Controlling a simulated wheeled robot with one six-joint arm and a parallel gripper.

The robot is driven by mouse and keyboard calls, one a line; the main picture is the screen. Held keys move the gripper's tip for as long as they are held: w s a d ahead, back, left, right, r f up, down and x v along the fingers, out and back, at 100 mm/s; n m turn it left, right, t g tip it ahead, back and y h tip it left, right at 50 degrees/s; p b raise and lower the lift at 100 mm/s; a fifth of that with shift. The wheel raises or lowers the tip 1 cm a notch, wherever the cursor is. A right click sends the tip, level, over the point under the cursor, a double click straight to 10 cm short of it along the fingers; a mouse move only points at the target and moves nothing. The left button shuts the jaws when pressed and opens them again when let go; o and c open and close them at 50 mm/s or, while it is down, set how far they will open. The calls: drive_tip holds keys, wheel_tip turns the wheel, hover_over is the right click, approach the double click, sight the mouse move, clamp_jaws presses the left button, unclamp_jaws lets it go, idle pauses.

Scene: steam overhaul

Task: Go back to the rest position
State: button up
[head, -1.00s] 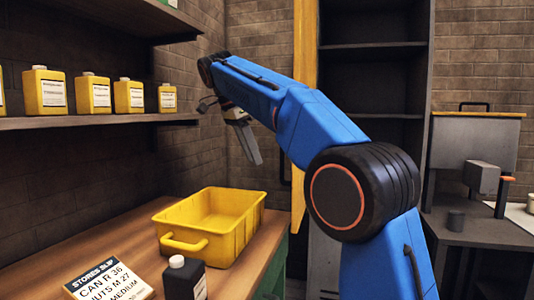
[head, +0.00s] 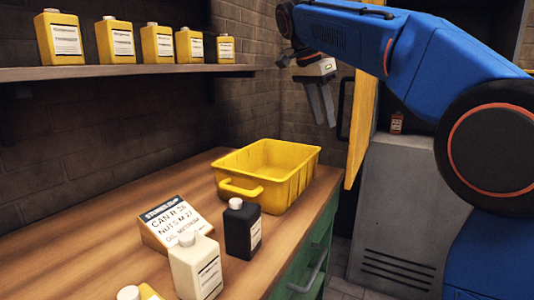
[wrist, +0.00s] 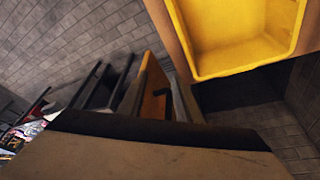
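My gripper (head: 322,124) hangs in the air at the upper middle of the head view, fingers pointing down. It is above and a little right of the yellow tray, clear of it. Its two grey fingers are slightly apart, with nothing held between them. The wrist view looks past the gripper's dark body, with part of the yellow tray (wrist: 225,62) at the upper right. The tray (head: 232,159) stands on the wooden bench and looks empty from what shows of its inside.
A black bottle (head: 242,228), a cream bottle (head: 195,268) and a stores slip (head: 174,222) stand on the bench (head: 75,255). Several yellow cans (head: 157,43) line the wall shelf (head: 130,72). An orange door edge (head: 362,125) and grey cabinet (head: 400,205) are at the right.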

drive_tip(key=s+d+f+n+t+y, duration=0.1)
drive_tip(key=s+d+f+n, duration=0.2)
drive_tip(key=s+d+f, duration=0.4)
drive_tip(key=s+d+f+n+y, duration=0.15)
drive_tip(key=s+f+n, duration=0.3)
drive_tip(key=s, duration=0.45)
drive_tip(key=s+d+f+n+t, duration=0.1)
drive_tip(key=s+d+f+n, duration=0.1)
drive_tip(key=s+f, duration=0.6)
drive_tip(key=s+d+f+n+t+y, duration=0.1)
drive_tip(key=s+f+n, duration=0.2)
drive_tip(key=s+f, duration=0.6)
wheel_tip(320, 180, down, 6)
drive_tip(key=shift+s+d+f, duration=0.1)
drive_tip(key=shift+s+d, duration=0.2)
drive_tip(key=shift+d, duration=0.1)
